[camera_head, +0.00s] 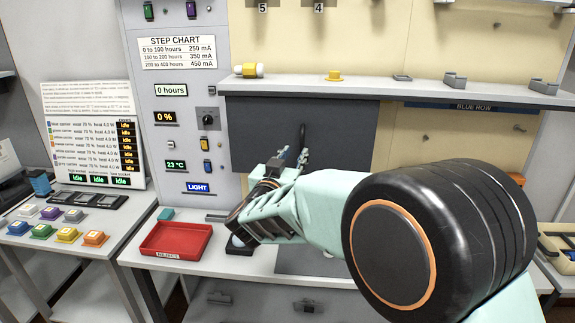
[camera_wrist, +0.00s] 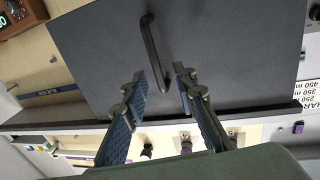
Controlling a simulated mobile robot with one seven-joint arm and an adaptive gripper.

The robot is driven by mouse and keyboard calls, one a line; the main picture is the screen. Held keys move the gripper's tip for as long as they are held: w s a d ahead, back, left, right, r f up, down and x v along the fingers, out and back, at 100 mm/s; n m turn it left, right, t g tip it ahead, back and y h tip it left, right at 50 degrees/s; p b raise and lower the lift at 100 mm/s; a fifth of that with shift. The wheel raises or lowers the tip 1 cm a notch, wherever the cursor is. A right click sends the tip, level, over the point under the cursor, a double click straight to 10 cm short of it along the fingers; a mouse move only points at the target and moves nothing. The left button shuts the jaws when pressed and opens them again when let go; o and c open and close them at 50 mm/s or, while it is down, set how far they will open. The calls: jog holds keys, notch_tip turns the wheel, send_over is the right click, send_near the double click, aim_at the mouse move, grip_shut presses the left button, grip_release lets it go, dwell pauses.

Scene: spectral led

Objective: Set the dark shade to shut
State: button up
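The dark shade (camera_head: 262,125) is a flat dark grey panel under the shelf, in front of the cream back wall. It also fills the upper wrist view (camera_wrist: 230,50). Its black bar handle (camera_head: 302,131) is upright in the head view. My gripper (camera_head: 293,157) is in front of the panel, at the handle's lower part. In the wrist view, my gripper (camera_wrist: 161,82) is open, and one end of the handle (camera_wrist: 150,45) shows between the two fingertips, with a gap on each side. I cannot tell how deep the handle sits between the fingers.
A shelf (camera_head: 420,91) with small parts, including a yellow-and-white cylinder (camera_head: 248,70), runs above the panel. A control column (camera_head: 180,100) with a LIGHT label (camera_head: 198,187) stands left. A red tray (camera_head: 176,239) lies on the bench below. Several coloured blocks stand on the left table (camera_head: 45,262).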

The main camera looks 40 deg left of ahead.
jog(key=v, duration=0.5)
jog(key=shift+s+d, duration=0.15)
jog(key=shift+s, duration=0.25)
